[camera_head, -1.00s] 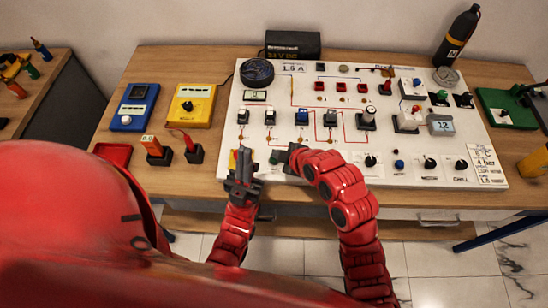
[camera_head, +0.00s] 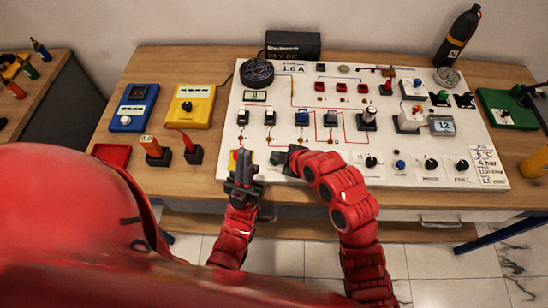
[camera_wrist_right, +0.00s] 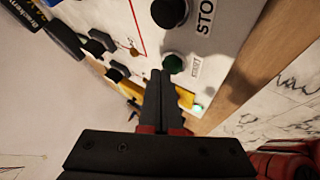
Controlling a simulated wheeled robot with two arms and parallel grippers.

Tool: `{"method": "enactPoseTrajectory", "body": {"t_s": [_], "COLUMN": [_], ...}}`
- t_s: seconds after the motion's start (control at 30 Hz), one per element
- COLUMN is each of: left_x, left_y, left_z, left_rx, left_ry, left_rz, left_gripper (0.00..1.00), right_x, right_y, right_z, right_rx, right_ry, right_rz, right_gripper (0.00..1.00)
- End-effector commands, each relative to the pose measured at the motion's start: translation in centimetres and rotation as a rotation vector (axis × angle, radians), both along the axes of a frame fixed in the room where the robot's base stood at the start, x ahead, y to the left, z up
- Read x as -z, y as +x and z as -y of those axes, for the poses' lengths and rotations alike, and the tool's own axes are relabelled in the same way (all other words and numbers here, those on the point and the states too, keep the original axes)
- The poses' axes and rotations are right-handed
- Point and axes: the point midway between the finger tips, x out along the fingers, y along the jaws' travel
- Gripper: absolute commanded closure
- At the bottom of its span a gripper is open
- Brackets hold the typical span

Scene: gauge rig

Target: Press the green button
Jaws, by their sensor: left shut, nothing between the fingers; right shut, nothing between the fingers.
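The green button (camera_wrist_right: 173,63) shows in the right wrist view, just past my right gripper's fingertips. It sits by a START label, near a dark round button marked STOP (camera_wrist_right: 170,12). In the head view a bit of green (camera_head: 275,157) shows just left of my right gripper (camera_head: 286,159). My right gripper's fingers are together and empty in the right wrist view (camera_wrist_right: 160,76); I cannot tell if they touch the button. My left gripper (camera_head: 243,155) is shut and empty, over the panel's front left corner beside a yellow patch (camera_head: 233,161).
The white panel (camera_head: 400,150) is crowded with switches, knobs and a gauge (camera_head: 447,77). Blue (camera_head: 134,107) and yellow (camera_head: 192,105) meters stand to its left. A red tray (camera_head: 112,154) lies at the front left. A black bottle (camera_head: 457,38) stands behind.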

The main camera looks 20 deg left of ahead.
Motion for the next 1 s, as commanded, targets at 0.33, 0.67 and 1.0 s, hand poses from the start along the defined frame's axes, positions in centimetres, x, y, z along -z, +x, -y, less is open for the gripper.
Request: {"method": "enactPoseTrajectory", "body": {"t_s": [0.33, 0.67, 1.0], "left_x": [0.5, 0.5, 0.5], "left_y": [0.0, 0.0, 0.0], "left_z": [0.0, 0.0, 0.0], "left_rx": [0.000, 0.000, 0.000], "left_ry": [0.000, 0.000, 0.000], "left_rz": [0.000, 0.000, 0.000], "left_gripper": [1.00, 1.00, 1.00], "right_x": [0.4, 0.4, -1.2], "right_y": [0.0, 0.0, 0.1], "right_z": [0.0, 0.0, 0.0], "right_rx": [0.000, 0.000, 0.001], "right_ry": [-0.001, -0.001, 0.002], "right_rz": [-0.001, -0.001, 0.004], "right_gripper": [1.00, 1.00, 1.00]}}
